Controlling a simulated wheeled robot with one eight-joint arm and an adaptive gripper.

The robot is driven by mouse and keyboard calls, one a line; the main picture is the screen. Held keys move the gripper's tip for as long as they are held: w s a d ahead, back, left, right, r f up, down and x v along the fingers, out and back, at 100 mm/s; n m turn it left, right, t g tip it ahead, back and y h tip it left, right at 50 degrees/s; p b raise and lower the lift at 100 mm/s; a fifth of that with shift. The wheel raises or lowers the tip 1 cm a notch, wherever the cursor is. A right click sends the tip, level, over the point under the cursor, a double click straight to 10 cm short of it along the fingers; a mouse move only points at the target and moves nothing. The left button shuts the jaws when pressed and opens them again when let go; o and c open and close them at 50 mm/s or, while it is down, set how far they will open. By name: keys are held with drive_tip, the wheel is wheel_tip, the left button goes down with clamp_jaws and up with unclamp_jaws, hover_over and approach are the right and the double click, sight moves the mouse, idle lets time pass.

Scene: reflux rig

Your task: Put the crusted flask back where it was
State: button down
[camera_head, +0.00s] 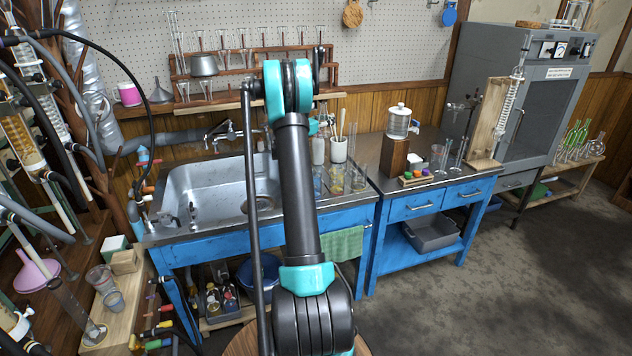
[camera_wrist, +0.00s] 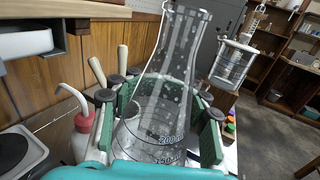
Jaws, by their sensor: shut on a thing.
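The crusted flask (camera_wrist: 178,75) is a clear conical glass flask with pale specks on its wall and volume marks low down. It fills the middle of the wrist view, neck up and slightly tilted. My gripper (camera_wrist: 160,108) is shut around its body, with green pads on both sides. The flask's base is hidden by my gripper, so I cannot tell whether it touches a surface. In the head view my arm hides my gripper and I cannot make out the held flask.
A glass dispenser (camera_head: 397,122) stands on a wooden block to the right. Several beakers (camera_head: 337,180) stand beside the sink (camera_head: 205,190). A wooden glassware rack (camera_head: 240,66) is above the counter.

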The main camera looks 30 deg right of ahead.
drive_tip(key=shift+s+r+g, duration=0.1)
drive_tip(key=shift+s+g, duration=0.2)
drive_tip(key=shift+s, duration=0.1)
drive_tip(key=shift+s+f+m, duration=0.15)
drive_tip(key=shift+f+m, duration=0.1)
drive_tip(key=shift+m, duration=0.05)
wheel_tip(320, 180, down, 19)
drive_tip(key=shift+a+f, duration=0.1)
drive_tip(key=shift+f, duration=0.1)
drive_tip(key=c, duration=0.8)
unclamp_jaws()
drive_tip(key=shift+o, duration=0.2)
